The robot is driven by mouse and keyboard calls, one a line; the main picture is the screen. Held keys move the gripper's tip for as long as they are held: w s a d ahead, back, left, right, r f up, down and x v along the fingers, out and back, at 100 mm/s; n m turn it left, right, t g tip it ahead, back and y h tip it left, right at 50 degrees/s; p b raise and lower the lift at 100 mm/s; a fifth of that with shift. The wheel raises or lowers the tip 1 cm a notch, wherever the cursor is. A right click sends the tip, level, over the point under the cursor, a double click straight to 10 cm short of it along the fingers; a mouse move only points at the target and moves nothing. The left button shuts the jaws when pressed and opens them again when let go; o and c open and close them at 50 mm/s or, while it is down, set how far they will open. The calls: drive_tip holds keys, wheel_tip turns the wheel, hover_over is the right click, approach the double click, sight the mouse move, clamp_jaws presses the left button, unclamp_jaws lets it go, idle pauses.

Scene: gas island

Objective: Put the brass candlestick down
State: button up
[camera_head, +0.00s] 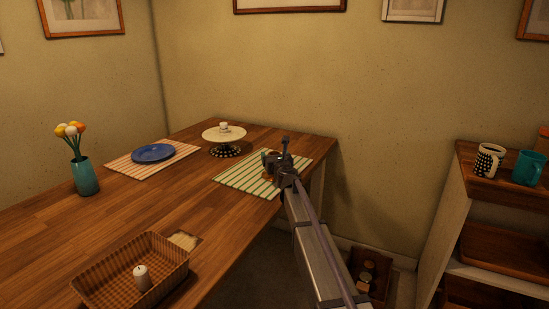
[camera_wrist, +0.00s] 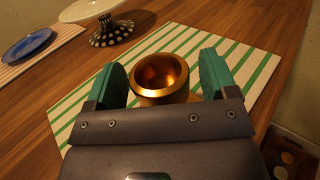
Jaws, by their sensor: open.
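The brass candlestick (camera_wrist: 159,76) stands upright on the green-and-white striped placemat (camera_wrist: 245,75) in the wrist view, its round cup facing up. My gripper (camera_wrist: 161,78) is open, with one green-padded finger on each side of the candlestick and a visible gap to both. In the head view my gripper (camera_head: 272,160) is over the striped placemat (camera_head: 240,178) near the table's right edge. There it mostly hides the candlestick. The candlestick's lower part is hidden behind the gripper body in the wrist view.
A cake stand (camera_head: 224,136) with a small white item stands behind and left of the placemat. A blue plate (camera_head: 153,153), a teal vase (camera_head: 86,177) and a basket (camera_head: 133,272) with a candle (camera_head: 142,277) are further left. A shelf with mugs (camera_head: 489,160) stands right. The table's middle is clear.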

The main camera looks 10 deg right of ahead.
drive_tip(key=shift+r, duration=0.2)
drive_tip(key=s, duration=1.2)
drive_tip(key=shift+d, duration=0.35)
